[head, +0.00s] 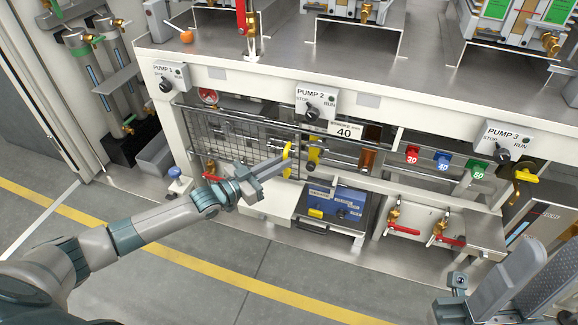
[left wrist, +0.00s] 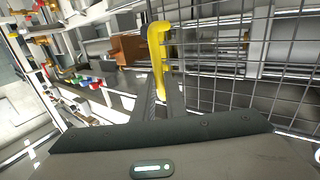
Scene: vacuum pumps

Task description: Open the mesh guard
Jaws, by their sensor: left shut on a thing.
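The mesh guard (head: 232,134) is a dark wire grid across the left bay below the PUMP 1 and PUMP 2 panels. It also fills the right side of the left wrist view (left wrist: 247,50). Its upright yellow handle (head: 288,160) is at its right edge. My left gripper (head: 284,163) is shut on this handle; the left wrist view shows the fingers meeting at the handle's lower part (left wrist: 158,55). Part of my right gripper (head: 522,280) shows at the lower right, apart from the guard; its jaw state is unclear.
A blue knob (head: 174,172) stands left of my left forearm. The grey floor in front is clear, with a yellow line (head: 245,282).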

